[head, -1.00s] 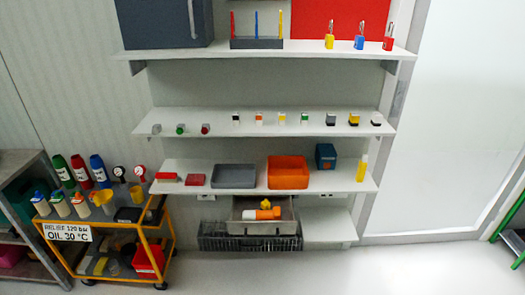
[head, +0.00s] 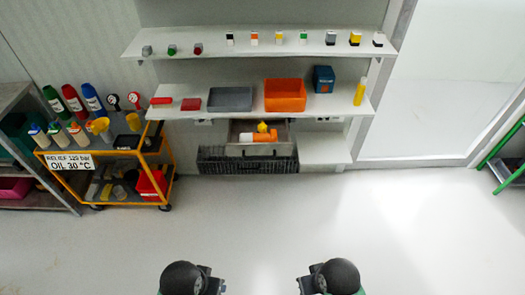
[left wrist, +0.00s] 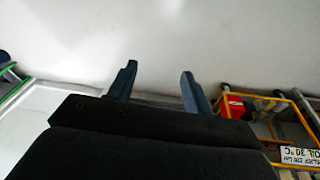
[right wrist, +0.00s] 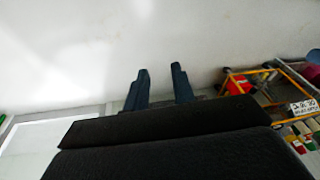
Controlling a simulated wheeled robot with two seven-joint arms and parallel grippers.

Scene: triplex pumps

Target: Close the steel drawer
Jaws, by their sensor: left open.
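The steel drawer (head: 262,150) is at the back in the head view, under the lowest shelf. It stands pulled out, with an orange-and-white cylinder (head: 260,137) and a yellow item (head: 262,127) inside. My left gripper (left wrist: 158,70) is open and empty. My right gripper (right wrist: 160,68) has its fingers apart with nothing between them. In the head view, both of my wrists show at the bottom edge, far from the drawer. The drawer is not visible in either wrist view.
A dark wire basket (head: 247,163) lies below the drawer. A yellow cart (head: 168,165) with bottles stands to the left. Shelves (head: 215,123) with a grey tray and an orange bin (head: 285,95) are above. Green steps (head: 505,165) stand at right. The floor between is clear.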

